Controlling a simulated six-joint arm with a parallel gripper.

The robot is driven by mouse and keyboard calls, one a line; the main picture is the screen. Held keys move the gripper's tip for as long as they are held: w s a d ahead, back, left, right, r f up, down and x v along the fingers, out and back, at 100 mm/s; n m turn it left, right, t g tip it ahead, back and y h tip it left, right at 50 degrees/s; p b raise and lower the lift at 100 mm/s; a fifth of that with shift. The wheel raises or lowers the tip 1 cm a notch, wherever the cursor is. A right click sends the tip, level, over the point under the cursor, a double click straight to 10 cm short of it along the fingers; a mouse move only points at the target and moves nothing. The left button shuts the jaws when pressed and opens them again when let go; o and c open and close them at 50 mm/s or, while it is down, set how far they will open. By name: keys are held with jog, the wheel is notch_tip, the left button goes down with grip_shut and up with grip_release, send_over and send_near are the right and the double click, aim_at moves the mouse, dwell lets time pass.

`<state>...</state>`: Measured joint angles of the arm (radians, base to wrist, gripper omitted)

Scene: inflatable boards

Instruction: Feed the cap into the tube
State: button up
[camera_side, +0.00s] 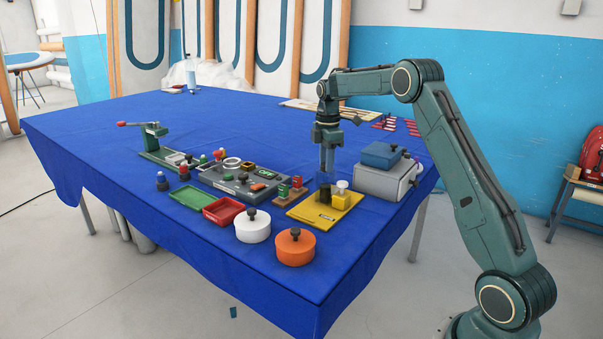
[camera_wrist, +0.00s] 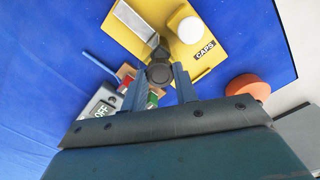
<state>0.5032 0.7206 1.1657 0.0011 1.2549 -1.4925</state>
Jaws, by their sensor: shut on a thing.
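My gripper (camera_wrist: 157,78) is shut on a dark round piece, which looks like the cap (camera_wrist: 159,73), seen between the fingertips in the wrist view. In the side view my gripper (camera_side: 327,172) points straight down above the yellow board (camera_side: 318,213). A dark upright piece shows just under the fingers there; I cannot tell whether it is held or stands on the board. The yellow board, labelled CAPS, also shows in the wrist view (camera_wrist: 172,47). A white round-topped piece (camera_side: 342,185) stands on its yellow block, beside the gripper. I cannot tell for sure which piece is the tube.
An orange round pot (camera_side: 295,249) and a white one (camera_side: 252,230) stand at the table's front edge. A grey box with a blue top (camera_side: 382,175) is right of the gripper. Small coloured blocks (camera_side: 291,189) stand close left.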

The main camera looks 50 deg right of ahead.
jog(key=o, duration=1.5)
jog(key=shift+r, duration=0.15)
jog(key=shift+r, duration=3.35)
